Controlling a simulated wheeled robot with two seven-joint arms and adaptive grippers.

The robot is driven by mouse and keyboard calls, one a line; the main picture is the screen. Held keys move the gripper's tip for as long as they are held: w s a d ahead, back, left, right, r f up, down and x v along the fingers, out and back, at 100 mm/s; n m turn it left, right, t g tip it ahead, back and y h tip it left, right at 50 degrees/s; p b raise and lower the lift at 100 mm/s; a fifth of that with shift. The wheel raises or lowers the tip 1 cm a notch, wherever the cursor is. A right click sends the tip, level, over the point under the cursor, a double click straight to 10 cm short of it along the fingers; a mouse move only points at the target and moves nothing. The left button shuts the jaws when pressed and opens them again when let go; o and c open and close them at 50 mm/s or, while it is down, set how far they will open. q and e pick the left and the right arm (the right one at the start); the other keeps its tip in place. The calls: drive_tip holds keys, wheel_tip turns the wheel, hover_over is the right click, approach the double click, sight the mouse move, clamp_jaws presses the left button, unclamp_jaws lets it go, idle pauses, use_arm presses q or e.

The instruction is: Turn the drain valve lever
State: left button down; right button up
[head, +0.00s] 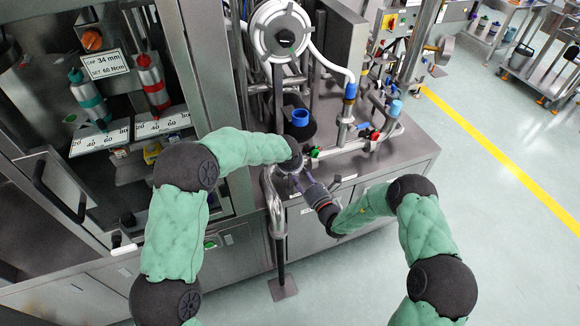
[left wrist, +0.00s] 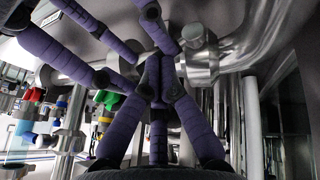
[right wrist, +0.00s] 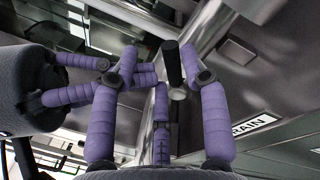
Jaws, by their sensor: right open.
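The drain valve lever (right wrist: 172,62), a short black grip on a metal stem, shows in the right wrist view near a pipe. My right gripper (right wrist: 158,58) is open, its purple fingers on either side of the lever; contact cannot be told. In the head view my right gripper (head: 304,184) hides the lever at the cabinet front. My left gripper (left wrist: 160,70) looks shut, its fingertips together with nothing visible between them. It is close beside the right gripper, also in the head view (head: 291,168).
A metal pipe (left wrist: 245,45) runs close by the grippers.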

use_arm(q)
drive_tip(key=shift+w+a+r, duration=0.3)
drive_tip(key=shift+w+a, duration=0.3)
drive_tip(key=shift+w, duration=0.25)
drive_tip(key=shift+s, duration=0.1)
drive_tip(key=shift+d, duration=0.1)
use_arm(e)
drive_tip(key=s+f+n+g+h, duration=0.1)
drive_tip(key=s+f+n+g, duration=0.4)
drive_tip(key=s+n, duration=0.6)
drive_tip(key=s+d+f+n+g+h, duration=0.1)
drive_tip(key=s+f+n+g, duration=0.5)
drive_tip(key=s+n, duration=0.6)
drive_tip(key=s+d+f+n+g+h, duration=0.1)
drive_tip(key=s+f+n+g, duration=0.4)
drive_tip(key=s+n, duration=0.7)
drive_tip(key=shift+s+f+g+h, duration=0.3)
drive_tip(key=shift+s+f+h, duration=0.4)
drive_tip(key=shift+s+f, duration=0.35)
use_arm(q)
drive_tip(key=shift+d+f+y+b, duration=0.1)
drive_tip(key=shift+d+y+b, duration=0.2)
drive_tip(key=shift+y+b, duration=0.25)
use_arm(e)
drive_tip(key=shift+d+f, duration=0.25)
drive_tip(key=shift+f, duration=0.05)
